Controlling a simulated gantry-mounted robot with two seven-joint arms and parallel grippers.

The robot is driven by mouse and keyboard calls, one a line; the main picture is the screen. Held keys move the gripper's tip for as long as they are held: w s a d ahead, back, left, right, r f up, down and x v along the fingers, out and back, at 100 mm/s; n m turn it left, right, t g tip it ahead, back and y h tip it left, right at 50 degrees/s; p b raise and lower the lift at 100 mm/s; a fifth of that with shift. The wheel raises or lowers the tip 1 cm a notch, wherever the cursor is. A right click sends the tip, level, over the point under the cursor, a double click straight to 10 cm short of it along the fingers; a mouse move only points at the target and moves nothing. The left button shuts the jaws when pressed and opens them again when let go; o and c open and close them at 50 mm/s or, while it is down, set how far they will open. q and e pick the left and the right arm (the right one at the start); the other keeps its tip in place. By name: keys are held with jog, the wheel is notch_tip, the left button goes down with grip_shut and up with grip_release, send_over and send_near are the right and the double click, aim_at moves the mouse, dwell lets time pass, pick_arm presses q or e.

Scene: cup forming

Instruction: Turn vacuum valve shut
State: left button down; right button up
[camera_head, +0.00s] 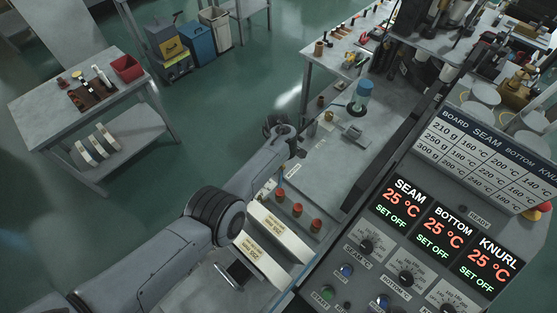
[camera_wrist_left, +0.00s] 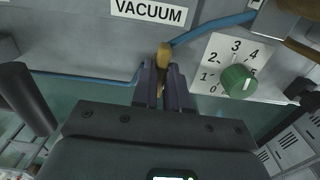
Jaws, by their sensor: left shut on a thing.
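The vacuum valve's brass-yellow handle (camera_wrist_left: 164,54) is in the left wrist view, below a white label reading VACUUM (camera_wrist_left: 149,11). My left gripper (camera_wrist_left: 163,84) is shut on this handle, with its two dark fingers on either side of it. The handle points down between the fingers, and its lower part is partly hidden by them. In the head view my left arm reaches in from the left to the bench edge. The fingers and the valve cannot be made out there. My right gripper is in neither view.
A green knob (camera_wrist_left: 238,81) on a numbered dial plate sits right of the valve. A blue hose (camera_wrist_left: 212,30) runs from the valve to the upper right. In the head view, a control panel (camera_head: 435,235) with displays and knobs stands at right. Red-topped pieces (camera_head: 298,209) stand near my arm.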

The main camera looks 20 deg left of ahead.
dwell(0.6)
pick_arm(q)
jog(key=c, duration=1.1)
grip_release()
jog(key=shift+c, duration=0.2)
jog(key=shift+r, duration=0.1)
notch_tip(320, 180, up, 11)
jog(key=p, duration=0.3)
jog(key=shift+f, duration=0.2)
